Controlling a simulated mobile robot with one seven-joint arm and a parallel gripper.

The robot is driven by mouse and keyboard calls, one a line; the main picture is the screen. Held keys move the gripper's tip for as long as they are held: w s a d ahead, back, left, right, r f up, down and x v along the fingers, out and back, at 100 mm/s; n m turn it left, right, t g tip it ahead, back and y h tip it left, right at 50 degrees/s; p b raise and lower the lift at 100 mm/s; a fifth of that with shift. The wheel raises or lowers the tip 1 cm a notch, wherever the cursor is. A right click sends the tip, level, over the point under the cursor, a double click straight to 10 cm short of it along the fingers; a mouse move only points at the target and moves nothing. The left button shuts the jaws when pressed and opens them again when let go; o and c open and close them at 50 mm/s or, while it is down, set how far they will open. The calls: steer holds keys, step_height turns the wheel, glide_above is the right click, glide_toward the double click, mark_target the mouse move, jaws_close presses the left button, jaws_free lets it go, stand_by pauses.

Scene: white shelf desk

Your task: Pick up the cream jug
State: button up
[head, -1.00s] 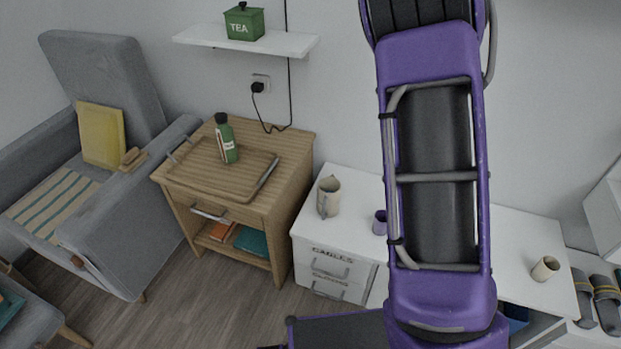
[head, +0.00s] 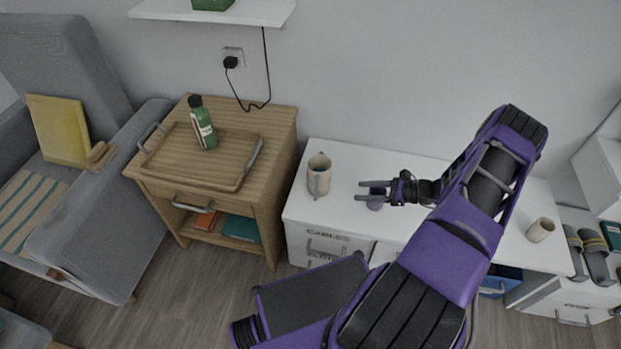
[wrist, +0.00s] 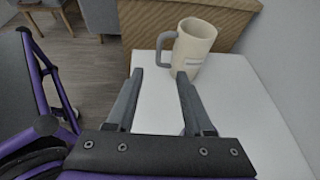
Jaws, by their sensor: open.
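The cream jug (head: 319,175) stands upright on the left end of the white desk (head: 345,153), its handle facing the front in the head view. In the wrist view the jug (wrist: 194,48) is beyond the fingertips, slightly right of the middle, with its grey handle on the left. My gripper (head: 359,191) is open and empty above the desk, to the right of the jug, with its fingers pointing left toward it. The fingers also show in the wrist view (wrist: 160,74), apart from the jug.
Another cream cup (head: 540,230) is at the desk's right. A wooden cabinet (head: 279,150) with a tray (head: 222,180) and green bottle (head: 203,124) stands left of the desk.

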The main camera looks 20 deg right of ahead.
mark_target(316, 198)
steer(key=b+x, duration=0.1)
steer(key=x, duration=1.6)
steer(key=shift+w+a, duration=0.1)
steer(key=shift+a, duration=0.05)
jaws_close()
stand_by(0.8)
